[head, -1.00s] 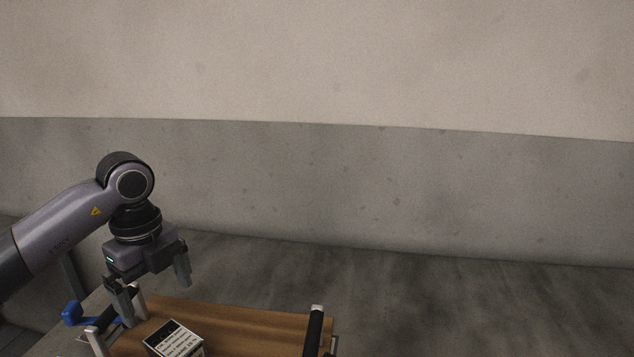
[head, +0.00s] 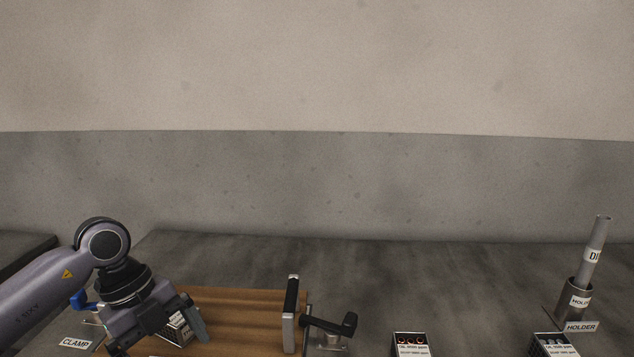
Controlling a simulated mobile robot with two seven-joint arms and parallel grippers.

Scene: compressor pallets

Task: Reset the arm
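My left arm comes in from the left. Its gripper (head: 160,337) points down over a brown wooden board (head: 250,315), with its two fingers spread apart. A small box with a black and white label (head: 182,329) is partly hidden behind the gripper; I cannot tell whether a finger touches it. The lower finger reaches close to the picture's bottom edge. My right arm and gripper are not in view.
A clamp with a black handle (head: 333,324) and an upright black-and-silver bar (head: 291,313) stand at the board's right edge. Small labelled boxes (head: 411,346) (head: 553,346) sit farther right. A grey tube (head: 594,255) stands in a holder (head: 574,298). A CLAMP label (head: 75,343) lies at left.

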